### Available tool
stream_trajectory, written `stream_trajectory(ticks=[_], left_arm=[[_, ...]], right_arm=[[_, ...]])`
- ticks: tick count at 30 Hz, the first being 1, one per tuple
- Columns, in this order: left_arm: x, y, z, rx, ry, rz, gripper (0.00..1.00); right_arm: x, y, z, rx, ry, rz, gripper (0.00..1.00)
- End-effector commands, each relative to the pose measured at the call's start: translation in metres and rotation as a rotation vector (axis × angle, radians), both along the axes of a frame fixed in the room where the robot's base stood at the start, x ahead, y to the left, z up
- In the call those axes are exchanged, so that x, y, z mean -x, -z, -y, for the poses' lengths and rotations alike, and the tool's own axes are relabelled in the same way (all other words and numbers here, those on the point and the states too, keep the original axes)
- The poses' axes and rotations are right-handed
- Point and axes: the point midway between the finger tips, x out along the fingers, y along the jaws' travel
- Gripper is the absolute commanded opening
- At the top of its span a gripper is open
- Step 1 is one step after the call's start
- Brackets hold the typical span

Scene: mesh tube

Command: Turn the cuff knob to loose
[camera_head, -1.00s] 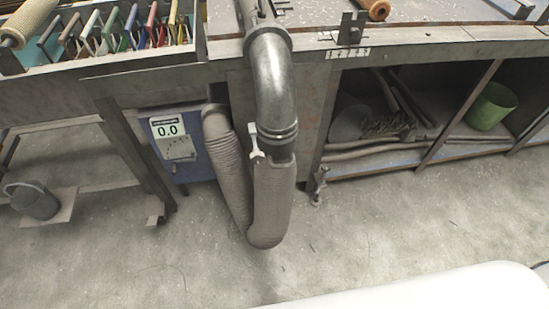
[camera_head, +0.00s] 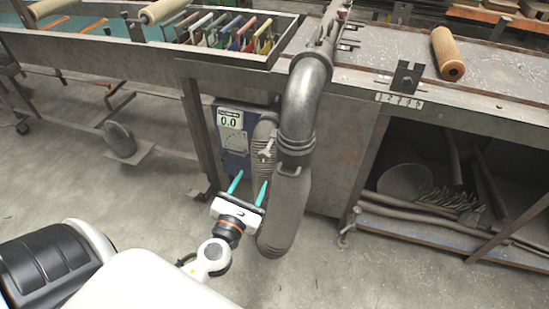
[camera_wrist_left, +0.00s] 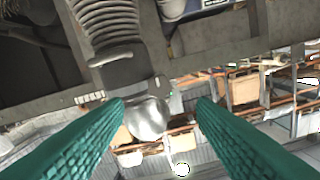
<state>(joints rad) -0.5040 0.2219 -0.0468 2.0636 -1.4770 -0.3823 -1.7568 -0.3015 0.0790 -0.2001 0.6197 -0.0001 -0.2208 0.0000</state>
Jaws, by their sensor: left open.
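The cuff knob (camera_head: 267,150) is a small pale wing-shaped handle on the left side of the dark cuff (camera_head: 295,158), where the grey metal elbow pipe (camera_head: 306,95) meets the ribbed mesh hose (camera_head: 284,215). My left gripper (camera_head: 250,186) has two teal fingers, spread apart with nothing between them. It is below and left of the knob in the head view, not visibly touching it. The left wrist view shows the open fingers (camera_wrist_left: 160,108), with ribbed hose (camera_wrist_left: 110,25) above. My right gripper is not in view.
A blue box with a 0.0 display (camera_head: 232,130) is mounted behind the hose, left of the cuff. The metal bench (camera_head: 345,95) spans the scene, with a shelf of scrap (camera_head: 430,200) below at right. The concrete floor at left is mostly clear.

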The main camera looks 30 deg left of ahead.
Motion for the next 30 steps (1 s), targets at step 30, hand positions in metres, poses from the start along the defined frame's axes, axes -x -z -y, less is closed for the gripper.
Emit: stream_trajectory(ticks=[30], left_arm=[[-0.102,0.0,-0.024,0.006,0.0,-0.001,0.43]], right_arm=[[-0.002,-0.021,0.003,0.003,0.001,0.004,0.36]])
